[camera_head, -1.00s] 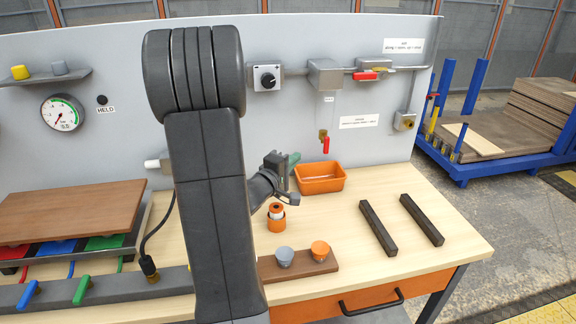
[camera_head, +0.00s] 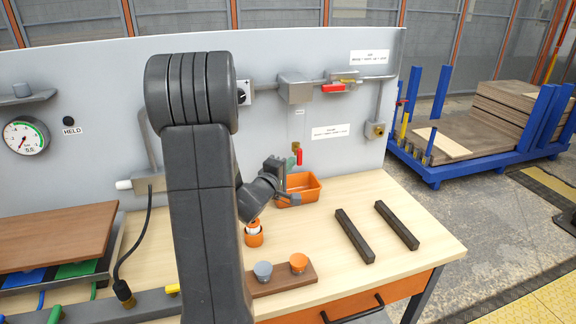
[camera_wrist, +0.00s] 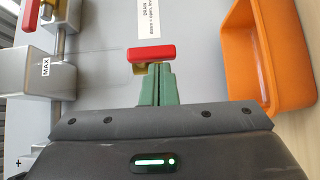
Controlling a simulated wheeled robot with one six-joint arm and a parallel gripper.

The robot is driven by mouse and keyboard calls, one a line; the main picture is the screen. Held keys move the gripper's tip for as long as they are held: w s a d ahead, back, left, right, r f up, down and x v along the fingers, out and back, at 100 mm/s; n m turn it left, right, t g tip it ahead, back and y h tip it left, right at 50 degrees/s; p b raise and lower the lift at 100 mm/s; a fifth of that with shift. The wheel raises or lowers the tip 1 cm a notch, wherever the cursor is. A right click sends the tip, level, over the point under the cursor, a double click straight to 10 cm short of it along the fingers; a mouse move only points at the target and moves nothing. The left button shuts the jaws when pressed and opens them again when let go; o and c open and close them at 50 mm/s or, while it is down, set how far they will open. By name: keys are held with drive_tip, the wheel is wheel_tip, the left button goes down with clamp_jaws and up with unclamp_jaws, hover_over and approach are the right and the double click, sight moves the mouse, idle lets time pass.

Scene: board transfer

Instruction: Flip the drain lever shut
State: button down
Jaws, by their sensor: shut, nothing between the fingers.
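The drain lever is a red handle (camera_head: 299,157) on a brass valve, hanging down below a grey box on the upright panel. In the wrist view the red lever (camera_wrist: 152,53) lies crosswise in the picture, near a label reading "DRAIN" (camera_wrist: 149,20). My gripper (camera_wrist: 158,72) has its green fingers closed together with nothing between them. The fingertips are right beside the lever and its brass valve; I cannot tell whether they touch. In the head view my gripper (camera_head: 292,164) is in front of the panel, just left of the lever, partly hidden by my arm.
An orange bin (camera_head: 312,190) stands just below the lever; its wall (camera_wrist: 258,70) is close on the right in the wrist view. A grey box (camera_head: 295,88) and another red-handled valve (camera_head: 333,88) sit above. Two dark bars (camera_head: 355,237) lie on the table.

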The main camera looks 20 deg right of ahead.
drive_tip(key=shift+d+f+n+t+h+b, duration=0.15)
drive_tip(key=shift+f+n+t+h+b, duration=0.3)
drive_tip(key=shift+b, duration=0.3)
drive_tip(key=shift+n+t+h, duration=0.25)
drive_tip(key=shift+n+t, duration=0.2)
drive_tip(key=shift+n, duration=0.3)
drive_tip(key=d+b, duration=0.1)
drive_tip(key=b, duration=0.1)
drive_tip(key=d+b, duration=0.2)
drive_tip(key=d+f+b, duration=0.1)
drive_tip(key=d+b, duration=0.1)
drive_tip(key=shift+s+d, duration=0.2)
drive_tip(key=shift+r, duration=0.1)
idle(1.3)
